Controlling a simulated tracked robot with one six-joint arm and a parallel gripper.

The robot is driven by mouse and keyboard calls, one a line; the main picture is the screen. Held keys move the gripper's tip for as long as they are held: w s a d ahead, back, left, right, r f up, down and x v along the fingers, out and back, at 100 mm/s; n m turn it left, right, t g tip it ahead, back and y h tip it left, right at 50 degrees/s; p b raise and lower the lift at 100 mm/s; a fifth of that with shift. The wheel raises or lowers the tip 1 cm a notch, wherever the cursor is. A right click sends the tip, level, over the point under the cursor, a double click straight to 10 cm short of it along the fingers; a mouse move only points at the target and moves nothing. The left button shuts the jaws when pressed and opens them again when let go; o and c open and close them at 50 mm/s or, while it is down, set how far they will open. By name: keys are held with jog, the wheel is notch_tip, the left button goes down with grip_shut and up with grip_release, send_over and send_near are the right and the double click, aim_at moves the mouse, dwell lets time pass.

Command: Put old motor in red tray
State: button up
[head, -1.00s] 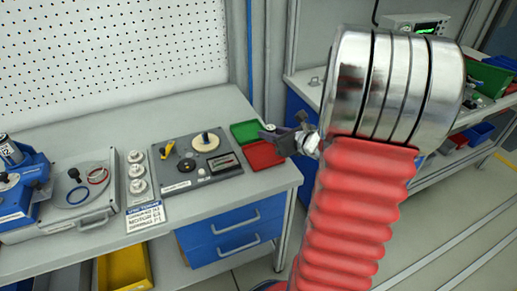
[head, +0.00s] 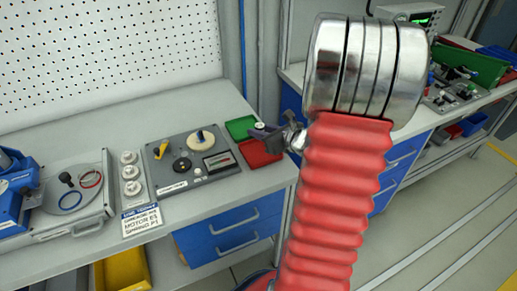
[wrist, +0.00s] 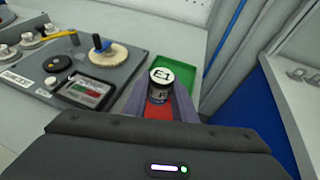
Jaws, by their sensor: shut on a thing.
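The old motor (wrist: 161,82) is a small dark cylinder with a white top marked E1, upright in the wrist view. My gripper (wrist: 160,101) is shut on it, with a finger on each side. In the head view, my gripper (head: 268,133) is at the bench's right end, with the motor's pale top (head: 259,125) just showing. The red tray (head: 260,155) lies below and in front of it. In the wrist view, the red tray (wrist: 158,111) shows between the fingers beneath the motor. The fingers and gripper body hide much of it there.
A green tray (head: 239,127) lies behind the red tray. A grey test panel (head: 190,158) with a dial and knobs stands to the left. Further left are white round parts (head: 130,172), a printed card (head: 141,220) and a grey case (head: 73,200).

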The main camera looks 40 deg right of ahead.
aim_at(260, 152)
jog(key=shift+f, duration=1.55)
jog(key=shift+f, duration=0.1)
jog(key=shift+f, duration=2)
jog(key=shift+f, duration=0.1)
jog(key=o, duration=1.1)
jog(key=v, duration=1.1)
jog(key=shift+s+r, duration=0.4)
jog(key=shift+s, duration=0.05)
